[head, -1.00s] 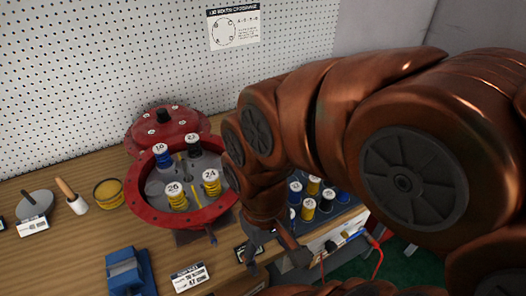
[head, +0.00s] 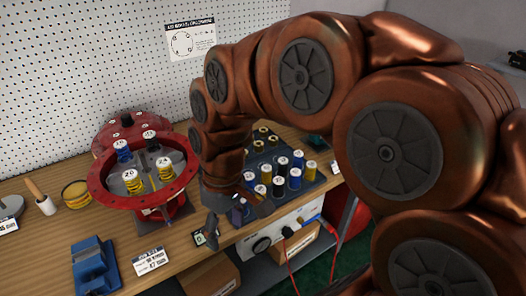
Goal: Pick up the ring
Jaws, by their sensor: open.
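No thing in the head view is clearly marked as the ring. A round yellow-rimmed item (head: 76,194) lies on the bench at the left, beside a wooden-handled tool. Several small dark and gold round pieces (head: 263,131) sit at the back of the dark rack (head: 318,178); I cannot tell if they are rings. My gripper (head: 238,217) points down at the rack's front left, near the bench's front edge. Its fingers are apart. A dark blue cylinder shows between or behind them. My arm hides part of the rack.
A red round housing (head: 110,190) with blue and yellow numbered spools stands left of my gripper. A blue block (head: 95,265) and small label cards are in front. A white box with red leads (head: 280,232) is below the bench edge. Pegboard closes the back.

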